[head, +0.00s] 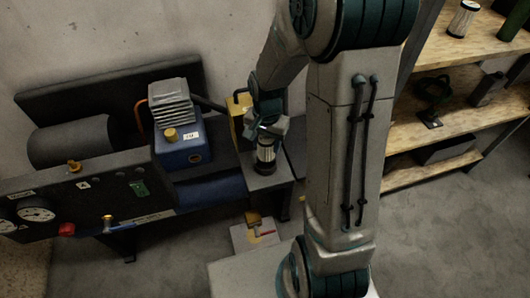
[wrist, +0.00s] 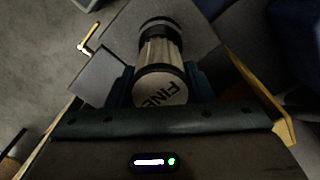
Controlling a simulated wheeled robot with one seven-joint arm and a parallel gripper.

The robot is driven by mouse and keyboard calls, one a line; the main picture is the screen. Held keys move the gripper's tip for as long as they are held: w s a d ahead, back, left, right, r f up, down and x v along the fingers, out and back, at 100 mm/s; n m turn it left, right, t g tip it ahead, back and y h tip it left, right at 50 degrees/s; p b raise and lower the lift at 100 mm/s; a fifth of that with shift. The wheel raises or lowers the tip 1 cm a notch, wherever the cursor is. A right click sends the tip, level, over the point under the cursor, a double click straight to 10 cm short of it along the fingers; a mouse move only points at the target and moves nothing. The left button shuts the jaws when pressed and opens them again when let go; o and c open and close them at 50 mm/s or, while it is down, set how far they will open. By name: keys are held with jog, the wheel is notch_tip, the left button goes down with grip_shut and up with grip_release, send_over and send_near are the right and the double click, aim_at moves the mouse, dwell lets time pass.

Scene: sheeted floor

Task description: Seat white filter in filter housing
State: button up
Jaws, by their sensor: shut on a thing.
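The white filter (head: 266,154) is a pleated cylinder and stands roughly upright over the dark block at the right end of the bench. My gripper (head: 268,130) is shut on its upper part from above. In the wrist view the filter (wrist: 160,55) lies between my two fingers (wrist: 160,88), with its pale end cap marked "FINE" facing me. A black round part (head: 264,168) is at the filter's lower end, touching or around it; I cannot tell whether it is the filter housing or the filter's own end. The inside of any seat is hidden.
A yellow part (head: 237,115) stands just left of my gripper. A blue compressor unit (head: 182,150) with a grey finned head is farther left. A shelf (head: 435,170) at right holds another filter (head: 463,18). A pale box (head: 254,236) sits on the floor.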

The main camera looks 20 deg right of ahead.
aim_at(266, 152)
jog(key=shift+s+a+f, duration=0.1)
jog(key=shift+a+f, duration=0.1)
jog(key=shift+f, duration=0.35)
jog(key=shift+f+b, duration=0.4)
jog(key=shift+f, duration=1.15)
jog(key=shift+f, duration=0.25)
jog(key=o, duration=1)
jog(key=shift+r, duration=0.1)
